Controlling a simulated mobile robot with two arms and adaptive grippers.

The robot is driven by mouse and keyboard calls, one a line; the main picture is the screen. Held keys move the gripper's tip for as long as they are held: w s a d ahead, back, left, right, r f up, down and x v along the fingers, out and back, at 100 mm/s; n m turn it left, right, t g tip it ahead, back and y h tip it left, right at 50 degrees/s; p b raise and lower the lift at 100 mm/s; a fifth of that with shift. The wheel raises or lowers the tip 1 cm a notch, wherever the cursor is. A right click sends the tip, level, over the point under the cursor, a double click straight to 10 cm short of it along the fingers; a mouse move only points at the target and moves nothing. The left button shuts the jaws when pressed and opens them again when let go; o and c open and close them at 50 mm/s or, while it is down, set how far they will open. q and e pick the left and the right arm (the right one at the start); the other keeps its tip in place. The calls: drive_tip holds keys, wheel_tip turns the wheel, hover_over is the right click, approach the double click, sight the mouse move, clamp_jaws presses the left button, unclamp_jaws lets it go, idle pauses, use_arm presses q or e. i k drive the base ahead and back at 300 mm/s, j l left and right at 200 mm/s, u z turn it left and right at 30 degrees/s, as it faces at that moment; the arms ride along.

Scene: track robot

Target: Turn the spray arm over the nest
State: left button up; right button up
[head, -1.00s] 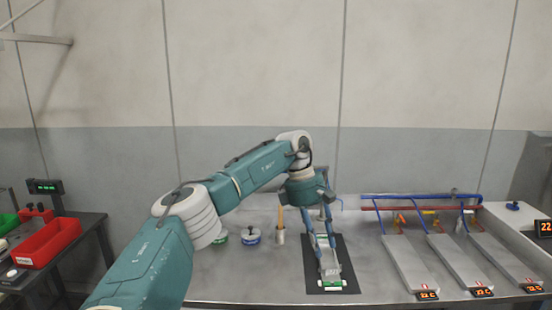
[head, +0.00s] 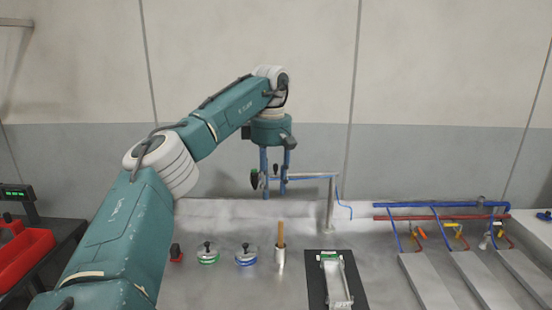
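The spray arm (head: 312,177) is a thin bar with a blue hose, reaching left from the top of an upright metal post (head: 330,208) at the back of the bench. Its left end has a dark round part (head: 255,179). The nest, a metal fixture with a green end, (head: 337,283) lies on a black mat (head: 314,283) in front of the post; the bar is not above it. My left gripper (head: 274,193) points down at the bar's left end, its two blue fingers apart. Whether they touch the bar is unclear. My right gripper is out of view.
Lidded pots (head: 207,256) with green and blue bands and a cup with a wooden handle (head: 280,258) stand left of the mat. Metal ramps (head: 428,281) and blue and red pipes (head: 440,206) are at right. A red bin (head: 25,255) is at far left.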

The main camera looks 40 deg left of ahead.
sight(254, 178)
drive_tip(key=i+j, duration=0.9)
drive_tip(key=j, duration=0.2)
